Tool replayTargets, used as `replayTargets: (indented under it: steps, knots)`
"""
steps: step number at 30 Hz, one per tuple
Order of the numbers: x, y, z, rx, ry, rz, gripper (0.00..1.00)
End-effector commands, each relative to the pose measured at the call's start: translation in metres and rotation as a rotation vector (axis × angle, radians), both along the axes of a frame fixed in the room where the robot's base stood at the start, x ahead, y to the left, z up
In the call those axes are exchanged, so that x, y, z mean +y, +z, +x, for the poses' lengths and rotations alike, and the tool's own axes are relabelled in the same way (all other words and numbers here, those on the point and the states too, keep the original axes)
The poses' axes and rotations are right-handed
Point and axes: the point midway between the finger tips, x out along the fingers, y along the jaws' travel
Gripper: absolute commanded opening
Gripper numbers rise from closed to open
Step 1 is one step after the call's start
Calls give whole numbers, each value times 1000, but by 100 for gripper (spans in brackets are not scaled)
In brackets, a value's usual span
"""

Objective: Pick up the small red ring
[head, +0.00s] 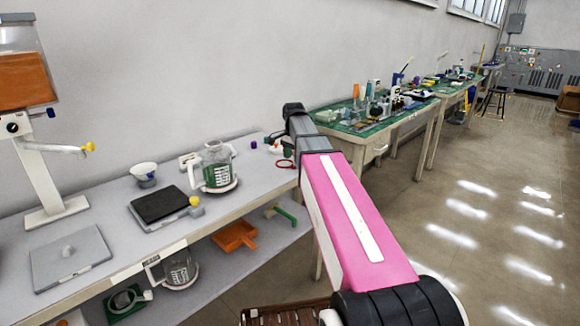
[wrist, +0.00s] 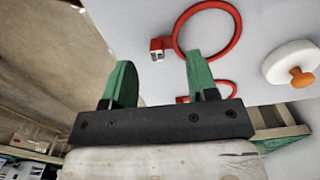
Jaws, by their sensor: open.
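In the wrist view a large red ring (wrist: 239,32) with a small red block on its left side lies on the pale tabletop. A smaller red ring (wrist: 229,84) lies nearer the gripper base, partly hidden behind my right finger. My gripper (wrist: 158,68) has two green fingers spread apart with nothing between them. The right fingertip overlaps the view close to the large ring; I cannot tell whether it touches. In the head view a red ring (head: 285,164) shows at the bench's right end, beside my gripper (head: 276,138), which my arm partly hides.
The grey bench (head: 120,205) holds a glass jug (head: 216,165), a black-topped scale (head: 160,204) and a stand with an orange tank (head: 22,80). A white round part with an orange knob (wrist: 301,76) lies right of the rings. Green-topped tables (head: 365,127) stand behind my arm.

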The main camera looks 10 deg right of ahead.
Motion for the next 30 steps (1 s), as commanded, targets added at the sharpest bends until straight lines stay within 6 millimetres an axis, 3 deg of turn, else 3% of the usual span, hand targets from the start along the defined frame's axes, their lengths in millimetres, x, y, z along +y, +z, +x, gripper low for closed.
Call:
replayTargets:
  steps: [6, 14, 18, 19, 30]
  knots:
    - [0, -26, 1, 1, 0, -1, 53]
    - [0, -28, 1, 0, 0, 0, 53]
    - [0, -28, 1, 0, 0, 0, 8]
    - [0, -28, 1, 0, 0, 0, 0]
    - [0, -27, 1, 0, 0, 0, 0]
